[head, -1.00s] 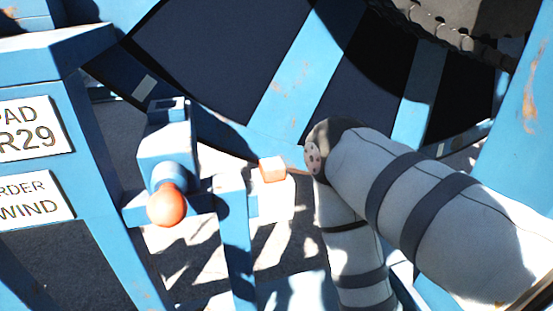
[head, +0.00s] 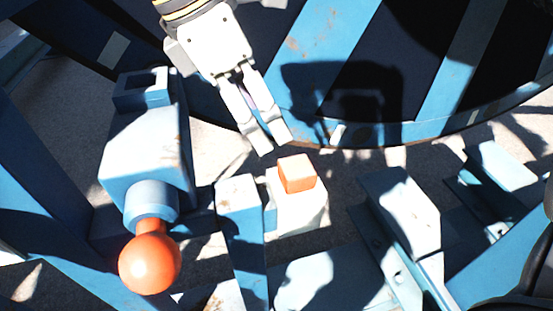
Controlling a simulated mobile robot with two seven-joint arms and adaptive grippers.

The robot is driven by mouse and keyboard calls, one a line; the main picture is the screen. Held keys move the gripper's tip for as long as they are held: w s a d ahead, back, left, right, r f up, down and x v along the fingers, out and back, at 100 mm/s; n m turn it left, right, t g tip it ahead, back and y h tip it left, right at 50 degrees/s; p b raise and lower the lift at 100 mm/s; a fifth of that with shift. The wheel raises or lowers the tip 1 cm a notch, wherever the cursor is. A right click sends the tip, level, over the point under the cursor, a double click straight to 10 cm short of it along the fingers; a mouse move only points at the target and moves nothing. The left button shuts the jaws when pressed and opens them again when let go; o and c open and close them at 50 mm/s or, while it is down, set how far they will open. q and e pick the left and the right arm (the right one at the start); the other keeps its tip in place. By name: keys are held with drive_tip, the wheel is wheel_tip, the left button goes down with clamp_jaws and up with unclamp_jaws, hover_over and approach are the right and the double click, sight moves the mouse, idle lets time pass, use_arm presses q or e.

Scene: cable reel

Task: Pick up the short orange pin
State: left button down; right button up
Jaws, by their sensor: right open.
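The short orange pin (head: 297,173) shows as a small orange block on top of a pale, blocky holder (head: 298,208), right of centre and low in the head view. My right gripper (head: 272,145) comes down from the top, its two pale fingers pointing toward the pin. The fingers are open with a narrow gap and nothing between them. The fingertips are just above and left of the pin in the picture, apart from it. My left gripper is not in view.
A blue bracket holds an orange ball knob (head: 149,263) on the left. A blue post (head: 240,215) stands just left of the pin's holder. The blue-striped reel (head: 440,130) fills the back. White-topped blue brackets (head: 403,210) stand to the right.

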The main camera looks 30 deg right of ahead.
sight(295, 166)
drive_tip(key=x, duration=0.7)
drive_tip(key=s+b+x, duration=0.1)
drive_tip(key=x, duration=0.3)
drive_tip(key=shift+d+f, duration=0.1)
drive_tip(key=shift+d, duration=0.2)
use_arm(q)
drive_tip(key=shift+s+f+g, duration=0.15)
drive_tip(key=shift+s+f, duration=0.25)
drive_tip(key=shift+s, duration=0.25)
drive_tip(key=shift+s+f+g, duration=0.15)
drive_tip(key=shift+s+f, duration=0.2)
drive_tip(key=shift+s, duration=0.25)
